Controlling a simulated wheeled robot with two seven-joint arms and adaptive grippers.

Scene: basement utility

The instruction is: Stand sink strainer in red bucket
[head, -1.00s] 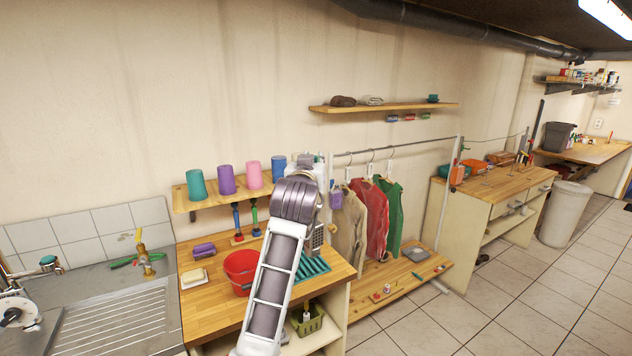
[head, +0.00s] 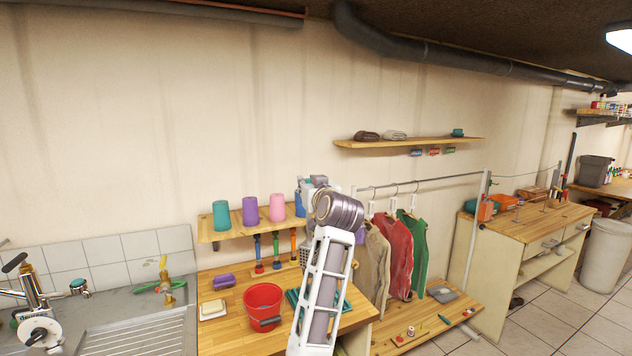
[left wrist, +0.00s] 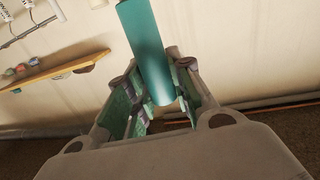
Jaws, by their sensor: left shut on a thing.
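The red bucket (head: 263,303) stands upright on the wooden counter; its inside looks empty from here. In the left wrist view my left gripper (left wrist: 165,108) is shut on a teal cylindrical thing (left wrist: 145,45), held between the fingers with its far part running out of the top of the picture. I cannot tell whether it is the sink strainer; I see no other strainer clearly.
On the counter are a purple sponge (head: 225,281) and a soap dish (head: 213,309). A small shelf (head: 235,235) above it holds several cups, with coloured handles below. The sink (head: 130,330) lies left; hanging clothes (head: 395,255) are right. A long wall shelf (head: 420,142) is higher up.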

